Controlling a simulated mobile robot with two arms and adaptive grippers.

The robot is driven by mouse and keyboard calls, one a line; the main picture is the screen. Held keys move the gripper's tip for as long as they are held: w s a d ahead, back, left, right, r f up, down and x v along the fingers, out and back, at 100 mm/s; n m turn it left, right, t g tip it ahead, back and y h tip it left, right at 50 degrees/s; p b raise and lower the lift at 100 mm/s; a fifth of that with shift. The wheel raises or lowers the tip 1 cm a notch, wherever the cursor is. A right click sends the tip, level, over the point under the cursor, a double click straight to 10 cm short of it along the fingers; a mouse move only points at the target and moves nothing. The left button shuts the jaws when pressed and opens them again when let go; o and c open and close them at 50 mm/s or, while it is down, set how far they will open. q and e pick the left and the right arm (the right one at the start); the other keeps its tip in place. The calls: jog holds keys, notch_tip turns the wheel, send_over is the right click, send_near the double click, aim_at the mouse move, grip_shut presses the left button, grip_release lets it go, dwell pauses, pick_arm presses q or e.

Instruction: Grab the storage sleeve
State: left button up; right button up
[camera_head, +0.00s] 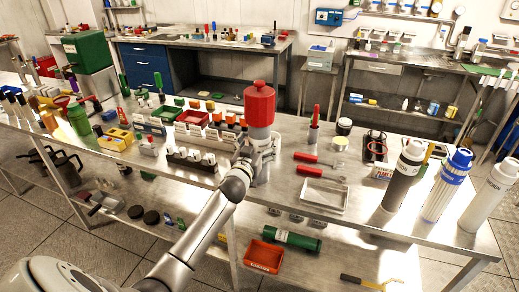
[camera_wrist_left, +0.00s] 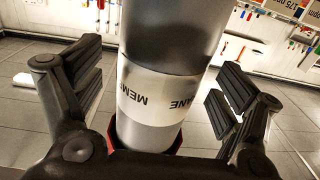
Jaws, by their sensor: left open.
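A cylinder with a red cap (camera_head: 259,104), which I take to be the storage sleeve, is upright at the middle of the bench. Its lower part is hidden behind my left gripper (camera_head: 262,147) in the head view. In the left wrist view the sleeve (camera_wrist_left: 165,95) is grey and silver with upside-down lettering, partly readable as "MEM" and "ANE", and red shows at its lower end. It stands between the two spread fingers of my left gripper, with a visible gap to the right finger. My right gripper is not in view.
A dark cylinder (camera_head: 403,176), a blue-and-white one (camera_head: 446,187) and a white one (camera_head: 489,197) stand at the bench's right end. A shallow tray (camera_head: 324,195) and red-handled tools (camera_head: 310,171) lie right of the gripper. Small parts crowd the left side.

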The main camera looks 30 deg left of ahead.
pick_arm(q)
jog(key=shift+x, duration=0.8)
jog(key=shift+c, duration=0.5)
jog(key=c, duration=1.2)
jog(key=shift+o, duration=0.2)
jog(key=shift+r, duration=0.15)
